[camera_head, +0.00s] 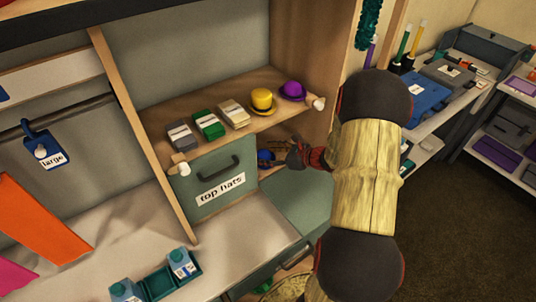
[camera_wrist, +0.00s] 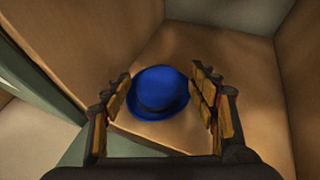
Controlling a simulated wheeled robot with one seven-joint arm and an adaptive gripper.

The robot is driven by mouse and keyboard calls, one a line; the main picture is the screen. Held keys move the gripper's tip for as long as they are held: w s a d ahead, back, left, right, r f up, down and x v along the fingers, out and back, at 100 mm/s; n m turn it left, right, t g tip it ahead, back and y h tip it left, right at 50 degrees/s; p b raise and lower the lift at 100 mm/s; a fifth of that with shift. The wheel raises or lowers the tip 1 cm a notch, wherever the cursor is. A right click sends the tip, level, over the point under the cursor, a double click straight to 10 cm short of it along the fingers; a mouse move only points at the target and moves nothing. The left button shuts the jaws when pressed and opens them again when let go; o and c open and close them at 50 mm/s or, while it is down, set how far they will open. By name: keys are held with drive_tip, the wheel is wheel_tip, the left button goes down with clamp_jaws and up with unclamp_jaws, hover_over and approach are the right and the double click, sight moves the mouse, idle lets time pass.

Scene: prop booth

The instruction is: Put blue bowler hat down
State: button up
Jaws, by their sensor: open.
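A blue bowler hat (camera_wrist: 158,92) with a dark band stands upright on the wooden floor of a compartment in the wrist view. My gripper (camera_wrist: 163,95) is open, with one finger to the left of the hat and one to the right. There is a gap on the right side; the left finger is close to the brim, and I cannot tell whether it touches. In the head view the hat (camera_head: 265,156) shows small and partly hidden in the opening under the shelf, with my gripper (camera_head: 296,157) just right of it.
A wooden shelf (camera_head: 160,138) above holds a yellow hat (camera_head: 262,100), a purple hat (camera_head: 293,90) and several small boxes. A grey-green panel labelled "top hats" (camera_head: 222,189) stands left of the opening. Wooden walls (camera_wrist: 85,40) close in around the compartment.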

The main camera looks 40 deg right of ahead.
drive_tip(key=shift+r, duration=0.2)
drive_tip(key=p+v, duration=0.3)
drive_tip(key=v, duration=0.9)
drive_tip(key=shift+f, duration=0.1)
drive_tip(key=s+a+f+n+g, duration=0.1)
drive_tip(key=s+a+f+n+g+y, duration=0.1)
drive_tip(key=s+a+n, duration=0.1)
drive_tip(key=s+a+f+n+g, duration=0.1)
drive_tip(key=s+a, duration=0.1)
drive_tip(key=shift+a+n+y, duration=0.15)
drive_tip(key=shift+n+y, duration=0.15)
drive_tip(key=shift+n, duration=0.1)
drive_tip(key=s+a+r+n+g, duration=0.55)
drive_tip(key=a+n, duration=0.35)
drive_tip(key=n, duration=0.2)
drive_tip(key=s+a+r+n+t+h, duration=0.1)
drive_tip(key=s+a+r+n+h, duration=0.1)
drive_tip(key=a+r+n, duration=0.5)
drive_tip(key=s+a+r+n+t+h, duration=0.1)
drive_tip(key=a+r+n+h, duration=0.2)
drive_tip(key=a+r+n, duration=0.5)
wheel_tip(320, 180, up, 3)
drive_tip(key=shift+s+a+f+n+h, duration=0.15)
drive_tip(key=shift+s+a+n+h, duration=0.2)
drive_tip(key=shift+n, duration=0.35)
